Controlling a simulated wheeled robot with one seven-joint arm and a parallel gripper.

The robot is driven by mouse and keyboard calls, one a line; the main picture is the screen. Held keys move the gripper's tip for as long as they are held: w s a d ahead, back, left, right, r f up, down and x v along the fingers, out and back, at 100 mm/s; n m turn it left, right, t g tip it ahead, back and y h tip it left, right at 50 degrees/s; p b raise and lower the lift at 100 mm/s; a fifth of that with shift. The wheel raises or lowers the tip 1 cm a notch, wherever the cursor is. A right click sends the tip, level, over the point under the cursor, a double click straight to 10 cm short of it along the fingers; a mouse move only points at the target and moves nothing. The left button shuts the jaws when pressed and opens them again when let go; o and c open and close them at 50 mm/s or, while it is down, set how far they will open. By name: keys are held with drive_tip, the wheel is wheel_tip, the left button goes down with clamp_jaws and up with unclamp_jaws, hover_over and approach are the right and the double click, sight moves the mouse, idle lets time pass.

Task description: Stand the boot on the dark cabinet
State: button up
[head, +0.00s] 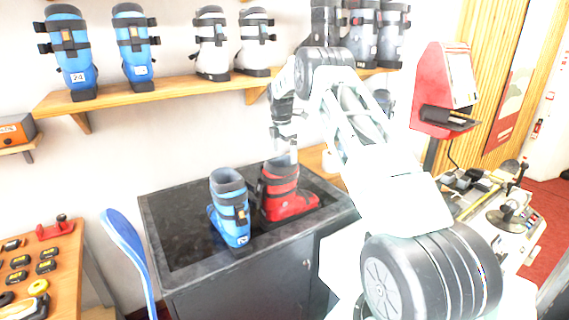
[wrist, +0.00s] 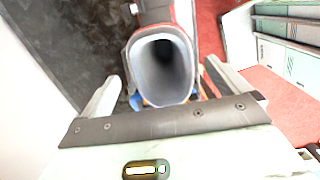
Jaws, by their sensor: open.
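A red boot (head: 287,194) stands upright on the black top of the dark cabinet (head: 175,228). A blue boot (head: 230,210) stands upright just left of it on the same top. My gripper (head: 284,152) is above the red boot's cuff in the head view, partly hidden by my arm. In the wrist view my gripper (wrist: 162,78) is open, one finger on each side of the red boot's grey open top (wrist: 163,68). I cannot tell whether the fingers touch it. The red boot's lower part is partly hidden there.
A wall shelf (head: 150,92) with several blue, white and grey boots runs above the cabinet. A blue chair or board (head: 128,245) and a wooden bench (head: 68,268) with small parts are at left. A red machine (head: 440,90) stands at right. The cabinet top's left part is clear.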

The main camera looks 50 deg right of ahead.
wheel_tip(320, 180, up, 8)
drive_tip(key=b, duration=0.2)
drive_tip(key=w+a+r, duration=0.2)
drive_tip(key=a, duration=1.5)
drive_tip(key=s+a+m+y, duration=0.1)
drive_tip(key=s+a, duration=0.3)
drive_tip(key=a, duration=0.7)
drive_tip(key=s+a+m+y, duration=0.1)
drive_tip(key=s+a+m, duration=0.15)
drive_tip(key=a, duration=0.95)
drive_tip(key=s+a+f+m, duration=0.1)
drive_tip(key=s+a, duration=0.6)
drive_tip(key=s, duration=0.2)
drive_tip(key=s+a+m, duration=0.1)
drive_tip(key=s+a, duration=0.6)
drive_tip(key=s, duration=0.2)
drive_tip(key=s+f+m, duration=0.2)
drive_tip(key=s+f, duration=0.2)
drive_tip(key=s, duration=1.3)
drive_tip(key=shift+a+f+h, duration=0.15)
drive_tip(key=shift+a+h, duration=0.05)
drive_tip(key=shift+h, duration=0.1)
